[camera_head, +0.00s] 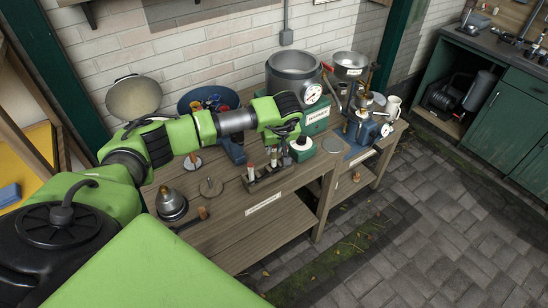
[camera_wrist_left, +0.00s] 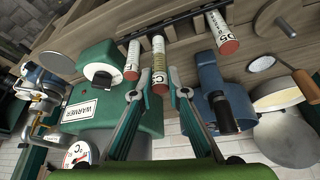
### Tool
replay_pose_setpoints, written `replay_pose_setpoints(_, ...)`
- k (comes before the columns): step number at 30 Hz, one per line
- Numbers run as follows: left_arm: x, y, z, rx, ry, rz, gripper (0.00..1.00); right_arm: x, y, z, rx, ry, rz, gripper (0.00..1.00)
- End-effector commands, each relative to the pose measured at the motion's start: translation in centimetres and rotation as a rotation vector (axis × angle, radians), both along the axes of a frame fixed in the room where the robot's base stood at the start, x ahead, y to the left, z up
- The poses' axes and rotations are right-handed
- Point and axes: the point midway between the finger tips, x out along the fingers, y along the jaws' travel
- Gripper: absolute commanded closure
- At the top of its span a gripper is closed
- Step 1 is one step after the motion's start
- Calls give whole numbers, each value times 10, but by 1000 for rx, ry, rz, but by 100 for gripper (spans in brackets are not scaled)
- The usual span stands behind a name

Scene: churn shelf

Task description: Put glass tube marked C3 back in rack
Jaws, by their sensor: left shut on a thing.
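My left gripper (camera_head: 285,137) is over the bench, above the dark tube rack (camera_head: 258,184). In the left wrist view its two fingers (camera_wrist_left: 155,84) are shut on a glass tube (camera_wrist_left: 158,62) with a red end and yellowish contents. Its label begins with C; I cannot read the rest surely. The tube's far end reaches the dark rack bar (camera_wrist_left: 165,25); I cannot tell whether it is seated. Another red-ended tube (camera_wrist_left: 132,58) is just left of it, and a third tube (camera_wrist_left: 222,32), seemingly marked C5, is to the right. My right gripper is not in view.
A green warmer (camera_head: 313,124) with a dial and metal pot stands behind the rack. A blue clamp-like device (camera_head: 232,150) is left of it. A metal flask (camera_head: 171,204) stands at the bench's left, and a blue machine (camera_head: 366,130) at the right.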

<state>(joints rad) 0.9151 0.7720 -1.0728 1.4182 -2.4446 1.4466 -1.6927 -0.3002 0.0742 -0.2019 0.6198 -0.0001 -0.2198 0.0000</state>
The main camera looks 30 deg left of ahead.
Motion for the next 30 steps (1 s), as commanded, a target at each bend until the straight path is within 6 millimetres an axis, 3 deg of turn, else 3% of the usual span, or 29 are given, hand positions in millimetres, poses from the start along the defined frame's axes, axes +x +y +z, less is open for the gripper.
replay_pose_setpoints(1,-2,-2,-16,-1,5,-1,100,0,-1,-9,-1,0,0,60)
replay_pose_setpoints(5,-1,-1,-31,0,3,-1,100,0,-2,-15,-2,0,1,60)
replay_pose_setpoints(17,-1,-1,-34,0,2,-1,100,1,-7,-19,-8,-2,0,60)
replay_pose_setpoints(18,-1,-1,-32,0,2,-1,78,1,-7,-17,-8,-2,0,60)
replay_pose_setpoints(30,-1,-1,-28,0,3,-1,78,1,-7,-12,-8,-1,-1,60)
